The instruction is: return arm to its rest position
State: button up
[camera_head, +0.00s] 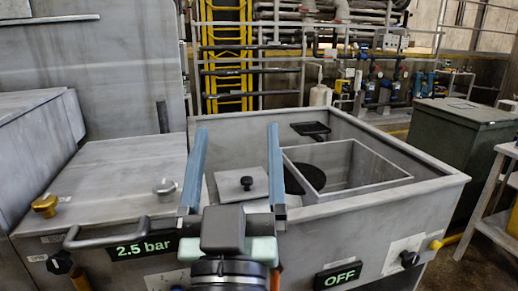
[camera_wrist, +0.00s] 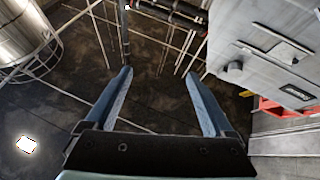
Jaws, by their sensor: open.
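My gripper (camera_head: 233,150) is in the middle of the head view, in front of the grey compactor (camera_head: 440,190). Its two blue fingers are spread wide apart with nothing between them. In the wrist view my gripper (camera_wrist: 158,85) also shows open and empty, with dark floor beyond its fingers. A grey machine with a small dark label (camera_wrist: 297,92) shows at the upper right there. In the head view my wrist and fingers hide part of the compactor's front and top.
The compactor has a closed lid with a handle (camera_head: 118,232), a "2.5 bar" display (camera_head: 143,248) and an "OFF" display (camera_head: 338,275). A square inner frame (camera_head: 385,185) stands in its open right part. A yellow ladder (camera_head: 226,60) and pipes are behind. A dark green cabinet (camera_head: 462,135) stands right.

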jog(key=s+r+t+p, duration=0.1)
jog(key=r+p, duration=0.3)
jog(key=r, duration=0.5)
jog(key=s+d+r+t+p, duration=0.1)
jog(key=s+r+p, duration=0.3)
jog(key=r, duration=0.6)
jog(key=s+d+r+m+t+p, duration=0.1)
jog(key=s+r+p, duration=0.1)
jog(key=r+p, duration=0.3)
notch_tip(320, 180, up, 4)
jog(key=shift+s+d+r, duration=0.15)
jog(key=shift+s+d, duration=0.1)
jog(key=shift+s, duration=0.1)
